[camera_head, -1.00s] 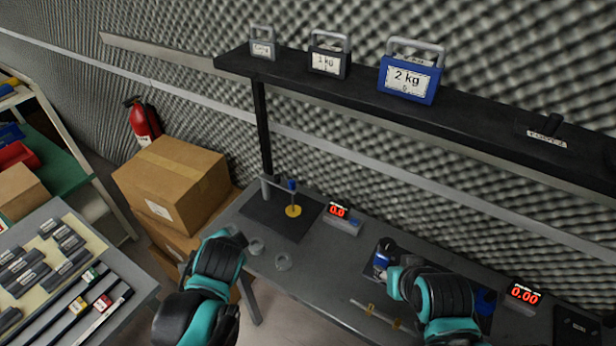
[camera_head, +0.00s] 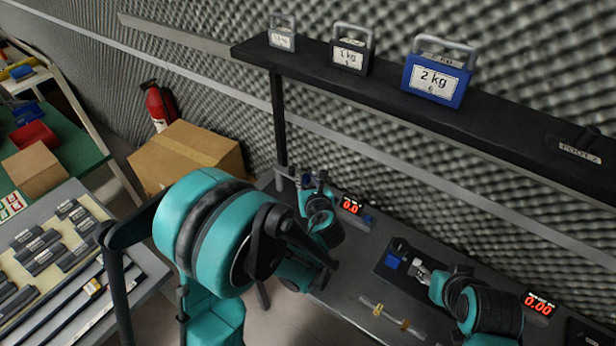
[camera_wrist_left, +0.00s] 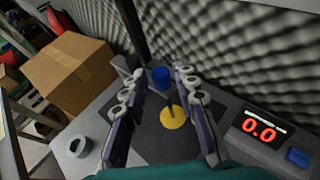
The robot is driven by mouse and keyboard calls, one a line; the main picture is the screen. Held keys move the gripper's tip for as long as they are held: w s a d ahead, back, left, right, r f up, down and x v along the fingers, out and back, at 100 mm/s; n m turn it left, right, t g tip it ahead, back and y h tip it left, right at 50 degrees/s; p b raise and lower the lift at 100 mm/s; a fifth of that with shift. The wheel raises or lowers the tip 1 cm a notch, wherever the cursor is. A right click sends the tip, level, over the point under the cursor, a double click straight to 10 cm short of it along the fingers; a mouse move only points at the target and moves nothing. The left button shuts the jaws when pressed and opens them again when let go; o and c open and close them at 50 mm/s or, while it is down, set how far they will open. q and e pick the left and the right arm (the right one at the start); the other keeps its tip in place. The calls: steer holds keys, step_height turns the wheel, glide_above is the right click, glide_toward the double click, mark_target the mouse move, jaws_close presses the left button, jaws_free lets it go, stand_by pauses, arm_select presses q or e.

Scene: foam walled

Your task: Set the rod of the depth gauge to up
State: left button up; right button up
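The depth gauge shows best in the left wrist view: a blue cap (camera_wrist_left: 161,77) tops a thin rod above a round yellow disc (camera_wrist_left: 173,117) over a dark mat. I cannot tell whether the disc touches the mat. My left gripper (camera_wrist_left: 156,88) is open, its fingers spread on either side of the blue cap with gaps visible. In the head view my left gripper (camera_head: 316,188) covers most of the gauge. The gauge's display (camera_wrist_left: 260,131) reads 0.0. My right gripper (camera_head: 418,268) is beside a blue block (camera_head: 394,260); its finger gap is unclear.
A shelf (camera_head: 400,98) with several weights runs above the bench. A cardboard box (camera_head: 185,155) stands left of the bench. Small brass-coloured parts (camera_head: 392,316) lie near the front edge. A second display (camera_head: 538,304) reads 0.00.

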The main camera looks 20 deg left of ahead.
mark_target(306, 176)
arm_select(q)
steer(key=shift+x, duration=1.55)
jaws_close()
step_height(306, 176, up, 6)
steer(key=p, duration=0.3)
steer(key=shift+r, duration=0.15)
steer(key=shift+w, duration=0.1)
jaws_free()
